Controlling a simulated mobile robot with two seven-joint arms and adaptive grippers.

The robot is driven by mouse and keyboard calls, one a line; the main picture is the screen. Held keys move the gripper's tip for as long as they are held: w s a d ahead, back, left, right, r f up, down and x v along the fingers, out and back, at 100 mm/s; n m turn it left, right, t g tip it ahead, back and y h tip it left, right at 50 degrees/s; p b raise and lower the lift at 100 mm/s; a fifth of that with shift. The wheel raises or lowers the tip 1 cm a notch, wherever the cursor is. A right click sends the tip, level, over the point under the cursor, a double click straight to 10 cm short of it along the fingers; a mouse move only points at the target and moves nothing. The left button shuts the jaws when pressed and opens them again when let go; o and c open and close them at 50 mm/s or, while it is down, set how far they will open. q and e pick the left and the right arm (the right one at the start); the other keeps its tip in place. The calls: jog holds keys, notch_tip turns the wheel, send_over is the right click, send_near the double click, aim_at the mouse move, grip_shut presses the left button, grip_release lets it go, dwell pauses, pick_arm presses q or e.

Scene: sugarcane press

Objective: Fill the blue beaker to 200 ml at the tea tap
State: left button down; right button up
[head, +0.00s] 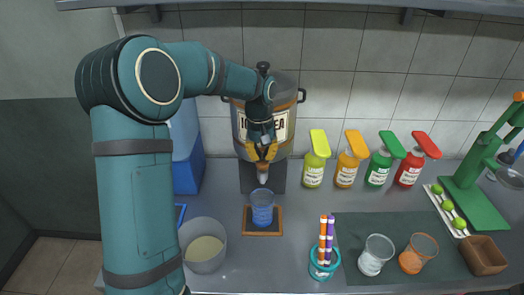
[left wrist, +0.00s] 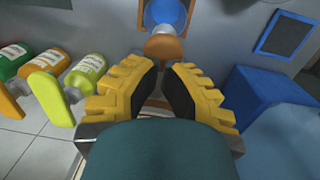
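The blue beaker (head: 262,205) stands upright on a small wood-edged board (head: 262,234) below the tea tap's pale spout (head: 263,178). I cannot make out any tea in it. In the left wrist view the beaker (left wrist: 165,12) shows beyond the copper-coloured tap (left wrist: 164,48). The tea dispenser (head: 283,88) is a steel urn with a label, partly hidden by my left arm. My left gripper (head: 262,153) is at the tap, above the beaker. Its yellow fingers (left wrist: 160,76) are apart, one on each side of the tap; I see no clear grip. My right gripper is out of view.
Several coloured bottles (head: 346,168) stand right of the dispenser. A pot (head: 202,262) is front left, near my left arm. A teal cup with striped sticks (head: 323,270), two glasses (head: 376,256) on a dark mat, and a green press (head: 475,200) are to the right.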

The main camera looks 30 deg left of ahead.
pick_arm(q)
jog(key=shift+f+b, duration=0.3)
jog(key=shift+f, duration=0.6)
jog(key=shift+s+f, duration=0.15)
jog(key=shift+f, duration=0.1)
jog(key=shift+d+f, duration=0.1)
jog(key=shift+f, duration=0.05)
dwell(0.9)
dwell(5.0)
jog(key=r+p, duration=0.3)
jog(key=r, duration=0.1)
jog(key=shift+a+r+p, duration=0.15)
jog(key=shift+a+p, duration=0.05)
jog(key=shift+p, duration=0.1)
notch_tip(320, 180, up, 10)
jog(key=p, duration=0.1)
jog(key=shift+w+a+r, duration=0.15)
jog(key=shift+w+a, duration=0.1)
jog(key=shift+a, duration=0.1)
